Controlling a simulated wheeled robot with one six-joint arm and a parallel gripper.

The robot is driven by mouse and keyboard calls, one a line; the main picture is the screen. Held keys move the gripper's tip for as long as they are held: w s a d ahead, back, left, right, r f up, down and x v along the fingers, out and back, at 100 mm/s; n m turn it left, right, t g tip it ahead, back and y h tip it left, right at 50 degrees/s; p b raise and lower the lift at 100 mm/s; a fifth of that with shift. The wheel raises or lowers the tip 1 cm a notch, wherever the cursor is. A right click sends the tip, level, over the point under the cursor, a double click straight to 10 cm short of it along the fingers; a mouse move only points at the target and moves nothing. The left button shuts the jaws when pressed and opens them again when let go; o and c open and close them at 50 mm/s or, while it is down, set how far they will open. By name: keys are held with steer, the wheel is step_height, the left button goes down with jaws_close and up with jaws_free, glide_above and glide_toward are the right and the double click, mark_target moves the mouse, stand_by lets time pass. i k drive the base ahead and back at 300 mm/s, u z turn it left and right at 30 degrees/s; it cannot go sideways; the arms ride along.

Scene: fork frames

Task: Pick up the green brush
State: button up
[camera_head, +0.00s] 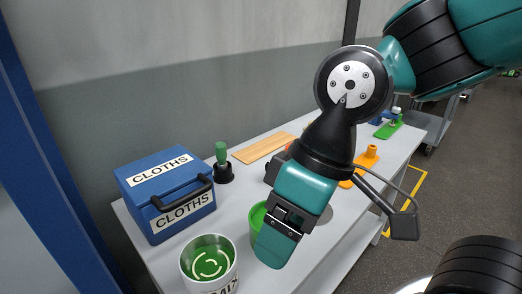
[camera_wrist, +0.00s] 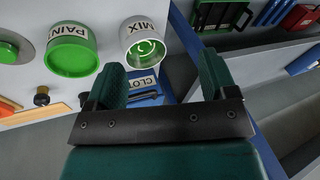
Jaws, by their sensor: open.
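A green-handled tool (camera_head: 222,154), the likeliest green brush, stands upright in a black base on the table, between the blue cloths box and a wooden board. My gripper (camera_head: 272,238) is to its right in the head view, apart from it and nearer the camera. In the wrist view my gripper's two green fingers (camera_wrist: 163,78) are spread, with nothing held between them. A small dark upright object in the wrist view (camera_wrist: 41,98) may be the same tool; its colour is hard to tell there.
A blue cloths box (camera_head: 132,193), a MIX pot (camera_head: 230,270) and a green PAINT pot (camera_head: 256,214) stand close by; my gripper partly hides the PAINT pot. A wooden board (camera_head: 262,147) lies near the wall. An orange item (camera_head: 369,155) and another green item (camera_head: 388,131) are farther right.

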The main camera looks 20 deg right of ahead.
mark_target(220, 147)
steer(key=z, duration=2.1)
steer(key=i, duration=1.6)
steer(key=u, duration=3.5)
steer(key=i, duration=0.5)
